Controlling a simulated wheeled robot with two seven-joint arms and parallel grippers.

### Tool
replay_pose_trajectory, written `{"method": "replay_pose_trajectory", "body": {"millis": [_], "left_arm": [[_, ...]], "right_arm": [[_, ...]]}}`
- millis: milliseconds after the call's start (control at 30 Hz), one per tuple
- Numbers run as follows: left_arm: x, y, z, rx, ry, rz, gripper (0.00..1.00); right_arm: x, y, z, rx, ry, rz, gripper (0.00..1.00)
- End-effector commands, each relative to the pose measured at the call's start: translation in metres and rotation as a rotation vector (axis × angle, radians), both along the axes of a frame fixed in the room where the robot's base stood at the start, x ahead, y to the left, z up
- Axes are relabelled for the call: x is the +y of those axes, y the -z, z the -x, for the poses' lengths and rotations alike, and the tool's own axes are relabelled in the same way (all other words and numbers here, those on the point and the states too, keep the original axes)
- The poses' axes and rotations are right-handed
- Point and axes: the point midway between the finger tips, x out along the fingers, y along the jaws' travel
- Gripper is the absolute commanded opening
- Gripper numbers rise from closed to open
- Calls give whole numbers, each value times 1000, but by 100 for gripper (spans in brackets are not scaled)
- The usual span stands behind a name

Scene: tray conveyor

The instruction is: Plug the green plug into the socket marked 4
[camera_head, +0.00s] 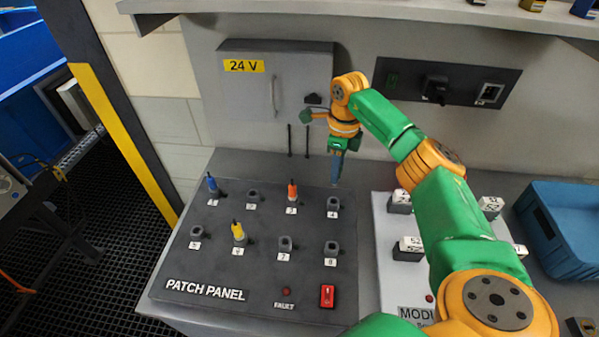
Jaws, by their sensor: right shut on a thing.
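The patch panel (262,262) lies on the bench with numbered sockets in two rows. The socket marked 4 (333,205) is at the right end of the back row, with no plug standing in it. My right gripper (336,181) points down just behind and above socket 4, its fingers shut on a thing. What it holds is too small and covered by the fingers to make out clearly. No green plug shows elsewhere on the panel. My left gripper is not in view.
A blue plug (211,183) stands in socket 1, an orange one (292,190) in socket 3 and a yellow one (238,231) in socket 6. A red switch (327,296) is at the front right. A blue bin (570,215) stands at the far right.

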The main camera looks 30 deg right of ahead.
Motion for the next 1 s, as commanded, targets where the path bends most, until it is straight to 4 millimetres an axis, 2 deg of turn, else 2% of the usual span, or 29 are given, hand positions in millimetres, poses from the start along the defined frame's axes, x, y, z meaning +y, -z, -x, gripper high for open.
{"method": "replay_pose_trajectory", "body": {"millis": [100, 467, 833, 1000], "left_arm": [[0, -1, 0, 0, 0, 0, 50], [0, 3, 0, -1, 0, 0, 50], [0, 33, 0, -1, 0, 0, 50], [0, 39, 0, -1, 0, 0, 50]], "right_arm": [[-6, 0, 2, 2, 21, 3, 0], [-5, 5, 2, 3, 12, 2, 0], [-4, 49, 2, 3, 11, 2, 0], [-4, 59, 2, 2, 11, 2, 0]]}}
